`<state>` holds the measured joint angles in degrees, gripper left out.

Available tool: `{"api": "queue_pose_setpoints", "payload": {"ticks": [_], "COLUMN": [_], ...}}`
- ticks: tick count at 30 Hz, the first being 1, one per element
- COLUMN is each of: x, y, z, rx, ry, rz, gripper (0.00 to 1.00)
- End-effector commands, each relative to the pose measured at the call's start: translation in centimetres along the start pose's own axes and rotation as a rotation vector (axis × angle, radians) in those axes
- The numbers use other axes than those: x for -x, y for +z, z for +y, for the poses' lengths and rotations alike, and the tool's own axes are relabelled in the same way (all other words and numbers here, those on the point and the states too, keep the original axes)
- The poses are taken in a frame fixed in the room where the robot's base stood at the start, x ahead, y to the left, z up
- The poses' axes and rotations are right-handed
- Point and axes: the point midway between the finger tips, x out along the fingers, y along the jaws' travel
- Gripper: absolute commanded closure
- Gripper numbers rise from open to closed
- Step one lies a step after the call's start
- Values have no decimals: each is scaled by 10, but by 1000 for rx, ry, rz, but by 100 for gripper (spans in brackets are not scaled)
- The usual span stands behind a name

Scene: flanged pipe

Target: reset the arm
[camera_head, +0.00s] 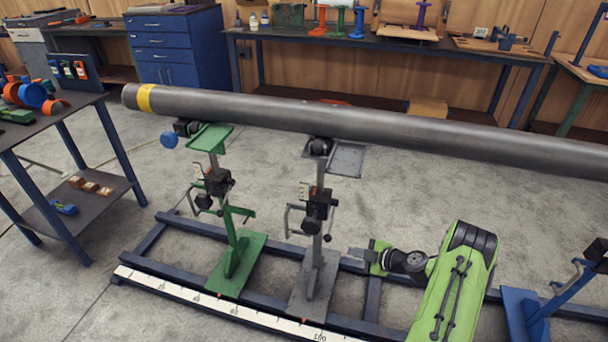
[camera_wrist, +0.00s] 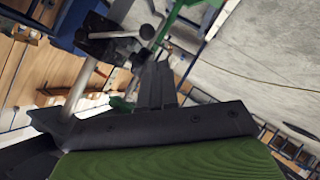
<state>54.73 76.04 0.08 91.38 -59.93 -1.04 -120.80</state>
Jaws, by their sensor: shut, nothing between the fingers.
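My green arm comes in from the lower right in the head view. My gripper (camera_head: 359,254) is at its end, pointing left, low in front of the pipe and to the right of the grey stand. In the wrist view my gripper (camera_wrist: 158,68) shows two dark fingers lying together, shut and empty. The long grey pipe (camera_head: 330,118) with a yellow band near its left end rests across the stands, above and behind my gripper. The gripper looks apart from the pipe; the grey stand (camera_head: 318,215) is close to its fingertips.
A green stand (camera_head: 238,262) stands left of the grey one, and a blue stand (camera_head: 540,312) is at the lower right. A blue rail frame with a white ruler (camera_head: 215,308) runs along the floor. A side table (camera_head: 50,128) is at left; a workbench (camera_head: 400,45) is behind.

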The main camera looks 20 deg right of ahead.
Motion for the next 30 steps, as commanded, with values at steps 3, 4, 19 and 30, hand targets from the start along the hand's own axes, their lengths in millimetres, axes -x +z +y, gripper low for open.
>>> {"api": "queue_pose_setpoints", "payload": {"ticks": [3, 4, 19, 30], "x": [0, 0, 86, 226], "y": [-4, -10, -264, -372], "z": [3, 8, 56, -14], "rx": [-2, -3, -350, -789], "ry": [-9, -19, -335, -99], "rz": [0, -1, -371, -649], "gripper": [100, 100, 100, 100]}}
